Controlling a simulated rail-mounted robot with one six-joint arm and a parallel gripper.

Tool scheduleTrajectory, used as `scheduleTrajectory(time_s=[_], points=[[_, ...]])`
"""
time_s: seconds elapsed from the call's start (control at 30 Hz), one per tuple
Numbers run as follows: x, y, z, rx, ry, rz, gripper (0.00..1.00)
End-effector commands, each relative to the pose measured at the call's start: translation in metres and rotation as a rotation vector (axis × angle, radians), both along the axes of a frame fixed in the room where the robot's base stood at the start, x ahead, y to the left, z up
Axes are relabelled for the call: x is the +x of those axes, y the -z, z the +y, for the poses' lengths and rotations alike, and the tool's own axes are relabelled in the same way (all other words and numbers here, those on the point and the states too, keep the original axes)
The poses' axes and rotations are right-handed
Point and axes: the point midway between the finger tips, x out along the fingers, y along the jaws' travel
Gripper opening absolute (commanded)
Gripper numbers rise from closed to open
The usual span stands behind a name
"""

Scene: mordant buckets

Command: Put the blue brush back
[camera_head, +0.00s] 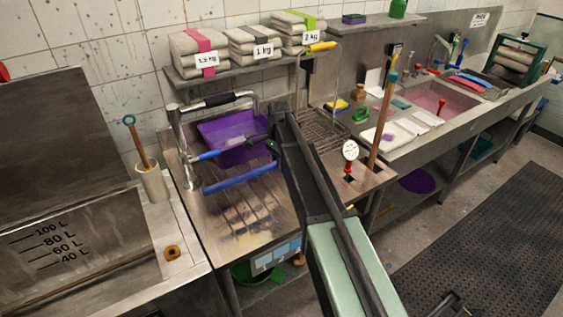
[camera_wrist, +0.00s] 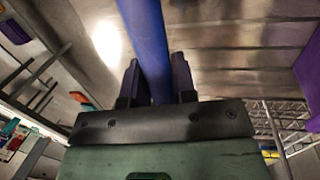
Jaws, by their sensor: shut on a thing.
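My gripper (camera_wrist: 157,78) shows in the wrist view with its two dark fingers closed on a long blue handle (camera_wrist: 146,35). The handle passes between the fingers and runs out of the top of the picture. Its brush end is not visible there. In the head view my arm reaches over the steel worktop, and its dark far part hides some of the area around the grip. Blue bars (camera_head: 240,181) show beside the arm, in front of a purple tub; I cannot tell which one is the held brush.
The purple tub (camera_head: 228,135) and a wire rack (camera_head: 322,128) stand behind the arm. A wooden-handled tool leans in a white holder (camera_head: 152,183) at left. A wooden pole (camera_head: 383,125) and a red-handled gauge (camera_head: 349,155) stand at right.

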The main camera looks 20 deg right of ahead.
Motion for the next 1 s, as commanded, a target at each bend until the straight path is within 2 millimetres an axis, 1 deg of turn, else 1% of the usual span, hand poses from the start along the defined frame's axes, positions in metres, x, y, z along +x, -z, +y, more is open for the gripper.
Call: scheduleTrajectory(time_s=[0.03,0.17,0.5,0.6,0.73,0.97,1.0], points=[[0.000,0.007,0.000,0.000,0.001,0.000,0.06],[0.000,0.024,0.000,0.000,0.001,0.000,0.06],[0.000,0.078,0.000,0.000,0.001,0.000,0.06],[0.000,0.089,-0.001,0.000,0.001,0.000,0.06],[0.000,0.094,0.000,0.000,0.001,0.000,0.06],[0.000,0.093,-0.001,0.000,0.001,0.000,0.06],[0.000,0.093,-0.001,0.000,0.001,0.000,0.26]])
